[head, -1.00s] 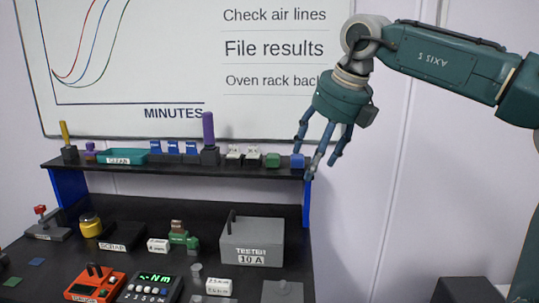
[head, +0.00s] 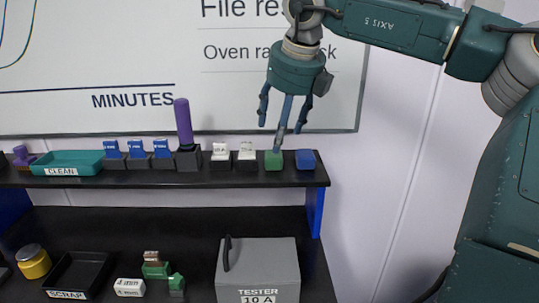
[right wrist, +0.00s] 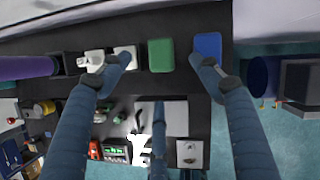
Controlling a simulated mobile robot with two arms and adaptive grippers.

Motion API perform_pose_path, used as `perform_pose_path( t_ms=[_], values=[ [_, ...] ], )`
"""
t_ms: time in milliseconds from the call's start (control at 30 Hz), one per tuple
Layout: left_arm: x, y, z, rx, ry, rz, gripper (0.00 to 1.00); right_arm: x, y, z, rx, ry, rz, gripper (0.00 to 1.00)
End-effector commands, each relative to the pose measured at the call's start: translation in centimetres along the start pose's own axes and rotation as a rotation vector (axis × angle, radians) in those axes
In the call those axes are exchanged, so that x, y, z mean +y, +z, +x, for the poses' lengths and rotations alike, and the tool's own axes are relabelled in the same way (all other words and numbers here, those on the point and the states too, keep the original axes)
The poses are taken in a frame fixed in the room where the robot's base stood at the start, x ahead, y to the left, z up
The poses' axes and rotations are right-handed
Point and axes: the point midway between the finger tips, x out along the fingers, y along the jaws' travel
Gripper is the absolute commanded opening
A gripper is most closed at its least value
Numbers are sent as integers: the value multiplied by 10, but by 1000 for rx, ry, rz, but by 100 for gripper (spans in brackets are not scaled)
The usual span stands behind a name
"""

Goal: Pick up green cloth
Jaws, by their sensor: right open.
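The green cloth (head: 273,160) is a small folded block on the black upper shelf, between a white item on a black base and a blue block. It also shows in the right wrist view (right wrist: 161,55). My right gripper (head: 284,126) hangs above the shelf with its fingers pointing down, spread open and empty. One fingertip overlaps the green cloth's top edge in the head view; I cannot tell whether it touches. In the right wrist view the fingers (right wrist: 163,85) spread to both sides of the green cloth. My left gripper is not in view.
The blue block (head: 306,160) sits close to the right, near the shelf end. White items (head: 246,157) on black bases and a purple-handled tool (head: 183,125) stand to the left. The CLEAN tray (head: 75,158) lies farther left. A grey TESTER box (head: 258,265) stands below.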

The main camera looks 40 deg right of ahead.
Motion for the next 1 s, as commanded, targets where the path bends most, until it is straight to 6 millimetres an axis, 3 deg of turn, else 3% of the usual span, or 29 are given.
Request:
perform_pose_path(
  t_ms=[100, 267, 467, 633, 900, 1000],
  values=[
    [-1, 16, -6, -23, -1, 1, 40, 0, 0, 17, 3, 1, 0, 64],
    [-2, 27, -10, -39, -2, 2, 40, -1, 1, 28, 2, 0, 1, 64],
    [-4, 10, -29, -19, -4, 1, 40, -4, 6, 52, 6, 2, 1, 64],
    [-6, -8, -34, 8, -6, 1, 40, -4, 6, 74, 2, 0, 2, 64],
    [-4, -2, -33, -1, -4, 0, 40, -4, 6, 79, -1, 0, 2, 64],
    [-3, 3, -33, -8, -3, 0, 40, -4, 6, 79, -1, 0, 2, 46]
  ],
)
